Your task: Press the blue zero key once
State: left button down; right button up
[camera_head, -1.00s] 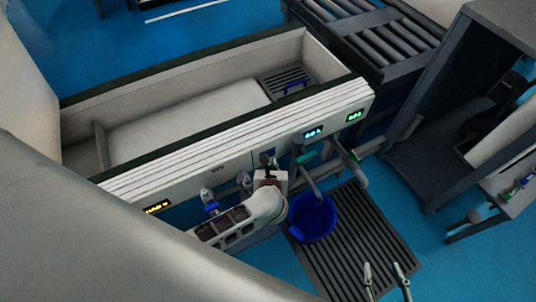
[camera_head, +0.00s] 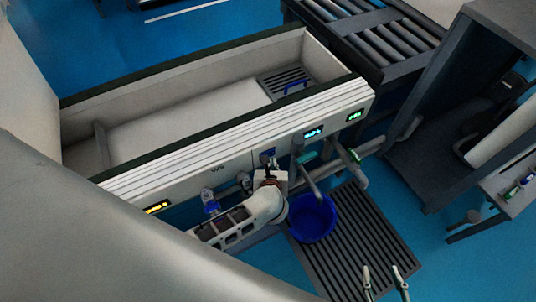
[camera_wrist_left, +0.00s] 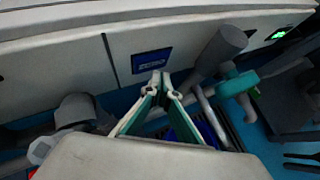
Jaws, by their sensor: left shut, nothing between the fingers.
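The blue key (camera_wrist_left: 152,62) is a small dark-blue panel with pale marking on the white front of the long tank, too small to read. It also shows in the head view (camera_head: 268,152), partly behind my left gripper (camera_head: 268,160). In the left wrist view my left gripper (camera_wrist_left: 161,78) is shut and empty, its tips close together just below the blue panel. I cannot tell whether the tips touch it. My right gripper (camera_head: 384,272) is low in the head view, its two fingers apart, well away from the panel.
A cyan display (camera_head: 313,133) and a green display (camera_head: 354,115) sit right of the key, a yellow one (camera_head: 157,208) at the left. Pipes with teal handles (camera_head: 354,155) stick out right of my left gripper. A blue bucket (camera_head: 313,218) stands below on a dark grate (camera_head: 365,235).

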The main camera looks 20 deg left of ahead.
pick_arm(q)
jog(key=shift+w+a, duration=0.3)
dwell(0.6)
